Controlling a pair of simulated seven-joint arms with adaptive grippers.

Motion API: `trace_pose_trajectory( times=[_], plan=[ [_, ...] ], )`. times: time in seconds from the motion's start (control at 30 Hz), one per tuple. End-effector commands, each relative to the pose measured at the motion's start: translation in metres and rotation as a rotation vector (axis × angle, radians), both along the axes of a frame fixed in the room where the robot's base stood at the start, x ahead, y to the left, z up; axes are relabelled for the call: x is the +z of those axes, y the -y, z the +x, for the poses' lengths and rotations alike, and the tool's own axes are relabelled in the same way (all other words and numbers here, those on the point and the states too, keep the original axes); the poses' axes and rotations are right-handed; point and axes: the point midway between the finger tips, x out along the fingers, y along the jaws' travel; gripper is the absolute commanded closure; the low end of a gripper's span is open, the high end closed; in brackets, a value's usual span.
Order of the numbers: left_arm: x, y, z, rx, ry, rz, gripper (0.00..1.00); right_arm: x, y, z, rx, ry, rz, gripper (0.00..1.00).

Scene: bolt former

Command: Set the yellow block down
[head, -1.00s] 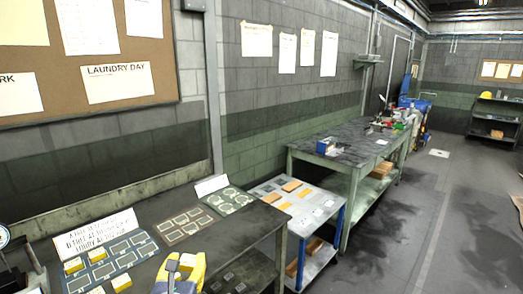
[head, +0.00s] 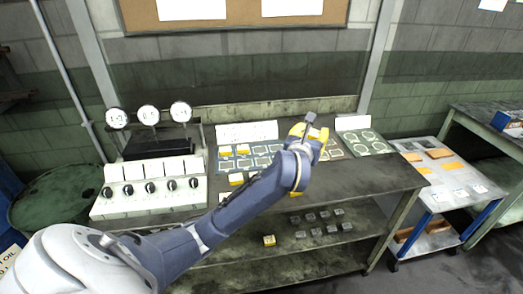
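My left arm reaches in from the lower left. Its gripper (head: 313,132), which shows yellow around its end, is over the brown outlined mat (head: 333,154) on the dark workbench. The view is too small to tell whether its fingers hold a yellow block. Two yellow blocks (head: 243,150) sit on the back left of the blue outlined mat (head: 262,161). More yellow blocks (head: 236,179) are at its front, partly behind my arm. A single yellow block (head: 269,240) lies on the lower shelf. My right gripper is not in view.
A green outlined mat (head: 366,143) lies to the right, with a white sign (head: 353,122) behind it. Several small grey blocks (head: 317,231) are on the lower shelf. A control box with dials (head: 150,188) and gauges stands left. A cart (head: 448,172) stands right.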

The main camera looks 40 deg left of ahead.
Motion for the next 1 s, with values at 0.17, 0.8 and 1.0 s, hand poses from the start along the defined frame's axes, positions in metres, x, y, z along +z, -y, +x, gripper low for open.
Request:
trace_pose_trajectory(
  times=[0.17, 0.8, 1.0],
  plan=[
    [0.028, -0.061, 0.051, 0.17, 0.0, -0.003, 0.84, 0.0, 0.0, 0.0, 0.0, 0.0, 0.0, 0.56],
    [0.002, -0.259, 0.132, 0.691, -0.008, 0.0, 0.85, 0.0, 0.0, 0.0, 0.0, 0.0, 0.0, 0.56],
    [-0.024, -0.28, 0.131, 0.75, -0.003, -0.001, 0.85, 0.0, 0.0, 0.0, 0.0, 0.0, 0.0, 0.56]
  ],
)
